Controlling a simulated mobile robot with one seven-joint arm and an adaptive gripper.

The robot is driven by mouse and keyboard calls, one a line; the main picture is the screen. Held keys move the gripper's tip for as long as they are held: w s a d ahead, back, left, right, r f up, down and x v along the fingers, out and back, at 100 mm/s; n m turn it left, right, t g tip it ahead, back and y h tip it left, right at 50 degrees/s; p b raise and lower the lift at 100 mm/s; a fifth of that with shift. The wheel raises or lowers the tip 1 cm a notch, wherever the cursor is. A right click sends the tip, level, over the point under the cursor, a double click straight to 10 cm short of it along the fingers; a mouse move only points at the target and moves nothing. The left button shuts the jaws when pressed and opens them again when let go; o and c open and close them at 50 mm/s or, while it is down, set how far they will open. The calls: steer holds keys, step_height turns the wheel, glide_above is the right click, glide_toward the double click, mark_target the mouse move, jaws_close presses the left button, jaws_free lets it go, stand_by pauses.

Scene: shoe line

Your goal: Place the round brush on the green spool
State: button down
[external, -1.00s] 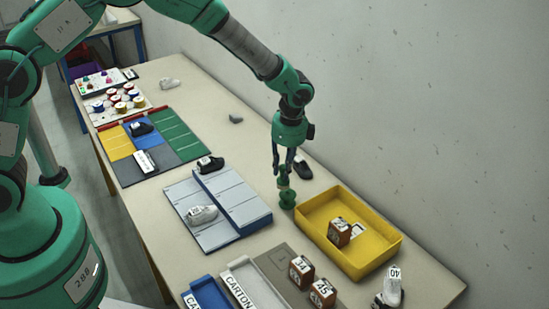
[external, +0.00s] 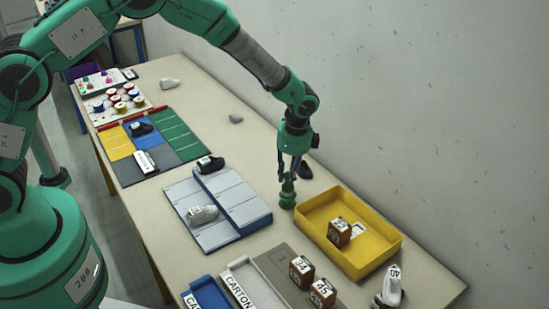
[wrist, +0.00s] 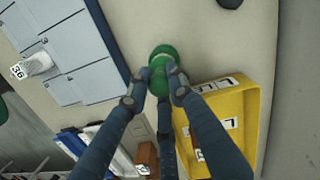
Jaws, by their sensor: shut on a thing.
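The green spool (external: 287,203) stands upright on the table, just left of the yellow bin. The round brush (external: 287,186), also green, is upright directly above it. My gripper (external: 288,175) is shut on the upper part of the brush and points down. In the wrist view, my gripper's fingertips (wrist: 157,80) close around the brush (wrist: 160,64), and the green rim of the spool (wrist: 163,50) shows just beyond it. The brush's lower end is at the spool's top. I cannot tell whether the two touch.
A grey-and-blue rack (external: 241,212) with shoes is on the left. Cartons and more boxes (external: 302,272) are in front.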

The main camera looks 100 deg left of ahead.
steer(key=shift+f, duration=0.15)
steer(key=c, duration=1.5)
jaws_free()
steer(key=shift+c, duration=0.2)
step_height(320, 180, up, 12)
steer(key=w, duration=0.1)
steer(key=shift+w+d+p, duration=0.15)
steer(key=shift+d+p, duration=0.05)
steer(key=shift+p, duration=0.1)
